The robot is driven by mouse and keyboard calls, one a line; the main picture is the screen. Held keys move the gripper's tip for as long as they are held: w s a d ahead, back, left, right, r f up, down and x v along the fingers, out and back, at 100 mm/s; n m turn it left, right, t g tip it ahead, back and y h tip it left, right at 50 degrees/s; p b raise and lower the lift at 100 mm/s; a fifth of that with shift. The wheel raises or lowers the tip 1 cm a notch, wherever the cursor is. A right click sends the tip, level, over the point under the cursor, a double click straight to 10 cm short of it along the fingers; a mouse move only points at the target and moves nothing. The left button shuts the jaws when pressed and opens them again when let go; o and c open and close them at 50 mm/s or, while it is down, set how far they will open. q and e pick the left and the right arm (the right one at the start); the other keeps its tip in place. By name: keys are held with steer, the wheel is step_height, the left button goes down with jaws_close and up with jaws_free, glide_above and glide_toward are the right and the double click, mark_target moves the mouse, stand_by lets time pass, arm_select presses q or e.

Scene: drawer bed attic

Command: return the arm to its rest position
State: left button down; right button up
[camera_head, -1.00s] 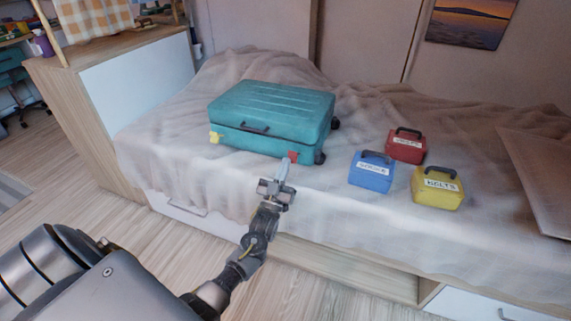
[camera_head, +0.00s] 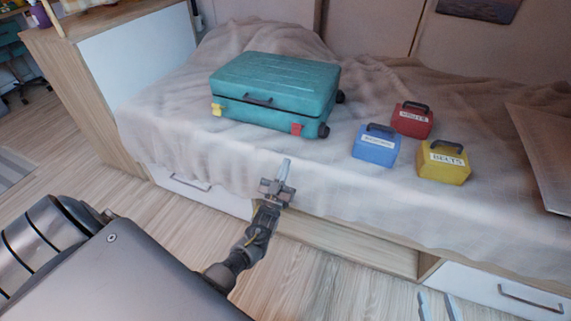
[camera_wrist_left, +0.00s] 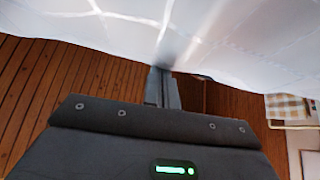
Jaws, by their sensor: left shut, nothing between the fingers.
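My left gripper (camera_head: 285,168) is shut and empty in the head view, over the front edge of the bed. It is in front of and apart from the teal suitcase (camera_head: 275,85). In the left wrist view its shut fingers (camera_wrist_left: 161,86) point at a pale, draped surface. My right gripper (camera_head: 438,306) shows only its two fingertips at the bottom edge of the head view; they stand apart with nothing seen between them. The suitcase lies flat on the bed with its lid down, a yellow latch (camera_head: 217,110) at the front left and a red latch (camera_head: 296,129) at the front right.
Blue (camera_head: 376,147), red (camera_head: 411,120) and yellow (camera_head: 443,162) boxes with handles stand on the bed (camera_head: 200,150), right of the suitcase. A flat panel (camera_head: 545,150) lies at the far right. Below are drawers and an open bay (camera_head: 345,243). The floor in front is clear.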

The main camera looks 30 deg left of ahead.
stand_by(0.5)
